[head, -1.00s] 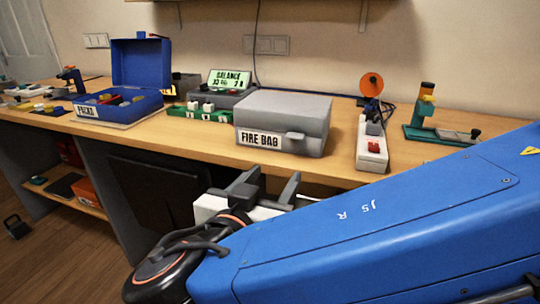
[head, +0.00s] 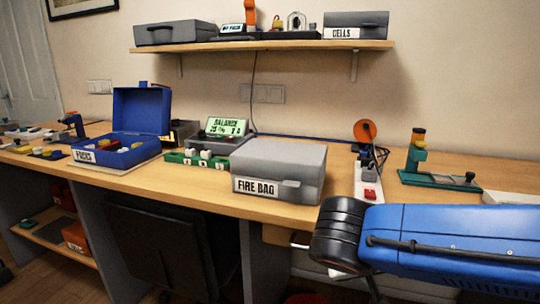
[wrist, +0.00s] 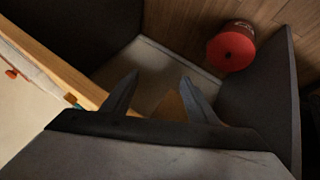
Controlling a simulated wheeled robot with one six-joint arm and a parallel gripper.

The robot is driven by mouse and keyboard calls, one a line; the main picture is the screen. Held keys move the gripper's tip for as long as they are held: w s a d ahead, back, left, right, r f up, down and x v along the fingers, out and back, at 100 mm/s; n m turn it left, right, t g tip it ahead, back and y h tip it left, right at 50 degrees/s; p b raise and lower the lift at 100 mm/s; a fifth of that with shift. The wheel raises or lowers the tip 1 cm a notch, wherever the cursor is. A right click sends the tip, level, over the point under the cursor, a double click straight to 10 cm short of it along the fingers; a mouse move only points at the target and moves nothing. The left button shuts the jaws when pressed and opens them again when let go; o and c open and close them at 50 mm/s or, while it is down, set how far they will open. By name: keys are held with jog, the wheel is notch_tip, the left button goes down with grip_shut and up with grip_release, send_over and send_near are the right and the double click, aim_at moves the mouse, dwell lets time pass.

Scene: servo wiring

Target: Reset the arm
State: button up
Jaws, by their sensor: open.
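My blue arm (head: 450,235) reaches in from the right of the head view, in front of the bench's front edge. Its black wrist end shows beside the grey fire bag box, and the gripper itself is hidden there. In the wrist view my gripper (wrist: 152,95) has its two dark fingers apart with nothing between them. Beyond the fingers are the under-bench space and a light floor panel.
A shelf (head: 270,46) hangs above. A red cylinder (wrist: 232,46) is on the floor.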

jog(key=s+d+f+n+y, duration=0.1)
jog(key=s+d+f+y, duration=0.4)
jog(key=s+d+y, duration=0.1)
jog(key=shift+f+g, duration=0.2)
jog(key=shift+g, duration=0.1)
dwell(0.3)
jog(key=shift+d, duration=0.1)
dwell(1.3)
